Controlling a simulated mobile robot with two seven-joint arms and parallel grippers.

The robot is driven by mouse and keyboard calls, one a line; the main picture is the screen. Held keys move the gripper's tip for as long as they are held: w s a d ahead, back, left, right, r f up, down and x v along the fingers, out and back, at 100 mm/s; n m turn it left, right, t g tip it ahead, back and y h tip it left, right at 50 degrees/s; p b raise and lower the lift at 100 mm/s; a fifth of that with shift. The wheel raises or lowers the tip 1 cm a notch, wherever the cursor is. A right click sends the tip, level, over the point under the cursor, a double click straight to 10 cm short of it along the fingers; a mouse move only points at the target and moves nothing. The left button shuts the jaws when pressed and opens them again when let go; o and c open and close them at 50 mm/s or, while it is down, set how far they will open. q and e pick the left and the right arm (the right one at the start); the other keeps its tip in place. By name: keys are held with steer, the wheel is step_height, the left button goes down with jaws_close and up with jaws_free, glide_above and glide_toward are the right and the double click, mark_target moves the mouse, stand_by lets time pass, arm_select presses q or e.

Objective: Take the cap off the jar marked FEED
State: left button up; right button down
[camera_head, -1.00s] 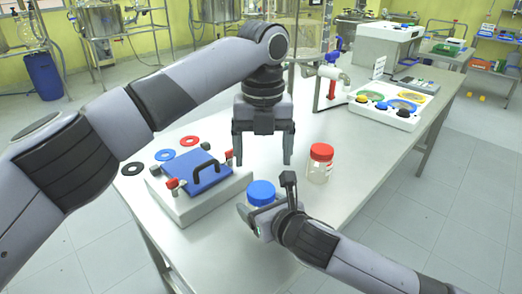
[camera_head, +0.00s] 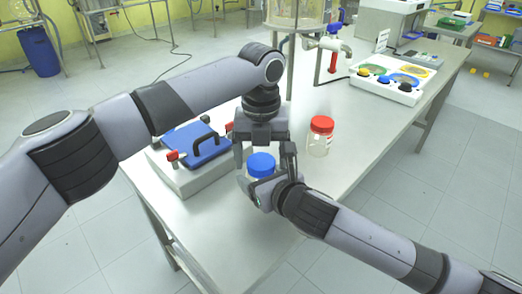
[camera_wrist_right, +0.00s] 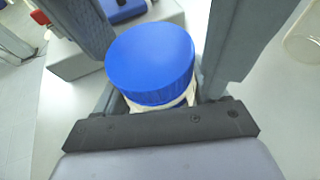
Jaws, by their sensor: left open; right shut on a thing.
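A jar with a blue cap (camera_head: 261,164) stands near the front edge of the bench; its body is mostly hidden by my right gripper (camera_head: 266,180), which is shut on it below the cap. The cap is on the jar, and its top and ribbed side show in the right wrist view (camera_wrist_right: 150,62). My left gripper (camera_head: 264,158) is open just above, pointing down, with its fingers on either side of the cap; I cannot tell if they touch it. A second jar with a red cap (camera_head: 321,125) stands to the right, behind. I cannot read FEED on either jar.
A white block with a blue, black-handled plate (camera_head: 195,145) sits to the left, close to my left gripper. The bench right of the red-capped jar is clear.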

arm_select(q)
steer(key=c, duration=1.1)
steer(key=n, duration=1.3)
steer(key=shift+n, duration=0.3)
steer(key=o, duration=1.2)
steer(key=shift+s, duration=0.1)
steer(key=shift+r, duration=0.15)
